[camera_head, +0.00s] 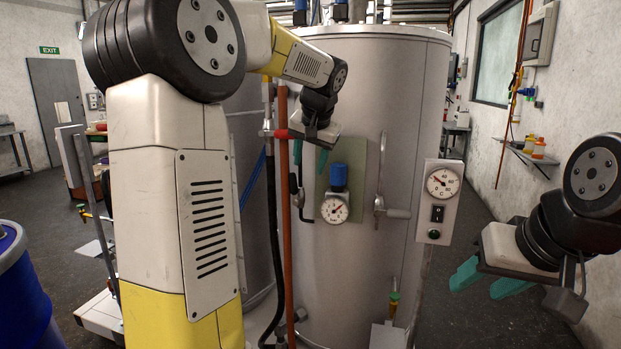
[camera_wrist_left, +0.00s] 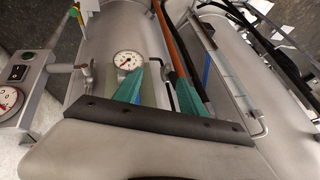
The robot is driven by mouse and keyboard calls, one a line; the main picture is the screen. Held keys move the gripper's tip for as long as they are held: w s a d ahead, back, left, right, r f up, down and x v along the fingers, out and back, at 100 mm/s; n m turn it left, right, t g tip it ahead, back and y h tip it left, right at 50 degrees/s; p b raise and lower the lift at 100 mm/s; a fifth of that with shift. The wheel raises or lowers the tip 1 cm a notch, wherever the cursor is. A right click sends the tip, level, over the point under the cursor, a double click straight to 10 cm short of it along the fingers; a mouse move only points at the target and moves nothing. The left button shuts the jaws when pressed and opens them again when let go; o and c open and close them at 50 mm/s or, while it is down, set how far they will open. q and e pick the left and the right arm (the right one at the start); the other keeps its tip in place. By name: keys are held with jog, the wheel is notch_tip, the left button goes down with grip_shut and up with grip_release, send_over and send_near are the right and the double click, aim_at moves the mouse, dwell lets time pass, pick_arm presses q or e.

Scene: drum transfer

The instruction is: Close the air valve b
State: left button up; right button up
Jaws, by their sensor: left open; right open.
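A grey tank (camera_head: 345,100) stands ahead, with a blue-topped regulator and round gauge (camera_head: 335,208) on its front panel. A red handle (camera_head: 283,134) shows by the orange-brown pipe, and a metal lever (camera_head: 392,212) sits right of the panel. No label shows which is air valve b. My left gripper (camera_head: 310,157) is open in front of the tank, above and left of the gauge, close beside the red handle. In the left wrist view its teal fingers (camera_wrist_left: 158,78) are apart, with the gauge (camera_wrist_left: 127,60) beyond them. My right gripper (camera_head: 487,283) is open and empty at the right.
A control box with a temperature gauge (camera_head: 441,184) projects at the tank's right. The orange-brown pipe (camera_head: 284,230) and a black hose run down the tank's left. A blue drum (camera_head: 22,295) stands at lower left. Floor at the right (camera_head: 465,310) is clear.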

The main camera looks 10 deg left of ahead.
pick_arm(q)
jog(key=s+d+f+h, duration=0.2)
jog(key=s+h, duration=0.1)
jog(key=s, duration=1.3)
jog(key=n+t+y, duration=0.7)
jog(key=n+t, duration=0.1)
jog(key=n, duration=0.1)
send_near(294, 184)
jog(key=w+f, duration=0.1)
jog(key=w+a+f, duration=0.1)
jog(key=f, duration=0.1)
jog(key=w+f, duration=0.1)
jog(key=w, duration=0.1)
jog(key=shift+a+f, duration=0.3)
jog(key=shift+w+a+r+t+y, duration=0.25)
jog(key=shift+w+r+y, duration=0.1)
jog(key=shift+w+y, duration=0.15)
jog(key=shift+w+a+r+t+y, duration=0.25)
jog(key=shift+w+r+y, duration=0.1)
jog(key=shift+y, duration=0.15)
jog(key=shift+w+r+y, duration=0.25)
jog(key=shift+r+y, duration=0.15)
jog(key=shift+w+a, duration=0.25)
jog(key=x, duration=0.7)
jog(key=shift+w+r, duration=0.1)
jog(key=shift+r, duration=0.05)
